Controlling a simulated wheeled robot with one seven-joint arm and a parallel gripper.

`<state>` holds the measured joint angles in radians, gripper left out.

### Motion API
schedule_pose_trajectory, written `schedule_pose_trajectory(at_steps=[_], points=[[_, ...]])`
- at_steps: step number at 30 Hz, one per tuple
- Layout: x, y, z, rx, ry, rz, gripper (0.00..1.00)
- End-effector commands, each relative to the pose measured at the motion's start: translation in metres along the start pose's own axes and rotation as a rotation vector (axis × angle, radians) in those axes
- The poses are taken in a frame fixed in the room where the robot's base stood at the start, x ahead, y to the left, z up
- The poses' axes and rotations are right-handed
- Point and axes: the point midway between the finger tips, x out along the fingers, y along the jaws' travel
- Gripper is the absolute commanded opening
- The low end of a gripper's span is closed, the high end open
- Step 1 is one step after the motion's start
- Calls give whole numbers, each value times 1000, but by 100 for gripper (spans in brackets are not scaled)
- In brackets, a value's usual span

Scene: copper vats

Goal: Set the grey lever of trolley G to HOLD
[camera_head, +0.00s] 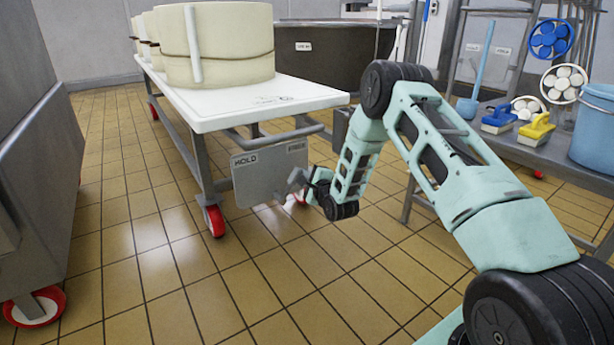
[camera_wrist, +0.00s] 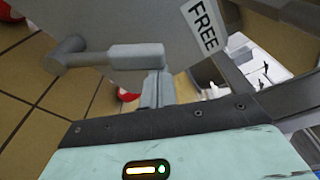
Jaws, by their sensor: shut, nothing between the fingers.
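The trolley (camera_head: 205,122) has a white top, and its letter is not readable to me. A grey plate (camera_head: 258,176) hangs at its near end, with HOLD at its upper left and a label at its upper right. In the wrist view that label reads FREE (camera_wrist: 205,25). The grey lever (camera_wrist: 135,57) lies in front of the plate, with a round end at left and a thicker bar towards my fingers. My gripper (camera_wrist: 157,88) is shut and empty, close by the bar; I cannot tell whether they touch. In the head view my gripper (camera_head: 305,184) hides much of the lever.
Large cream-coloured round blocks (camera_head: 220,45) stand on the trolley. A grey metal body (camera_head: 40,150) on a red wheel stands at left. A bench (camera_head: 545,155) with brushes and a blue bucket (camera_head: 594,130) is at right. The tiled floor (camera_head: 150,270) before the trolley is clear.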

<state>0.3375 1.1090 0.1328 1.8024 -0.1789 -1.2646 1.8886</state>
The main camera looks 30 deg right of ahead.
Motion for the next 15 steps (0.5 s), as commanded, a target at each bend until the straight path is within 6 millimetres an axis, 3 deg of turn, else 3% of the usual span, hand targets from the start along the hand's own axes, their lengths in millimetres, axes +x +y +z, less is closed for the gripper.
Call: schedule_pose_trajectory(at_steps=[15], points=[[-2,-5,12,-95,-3,-14,0]])
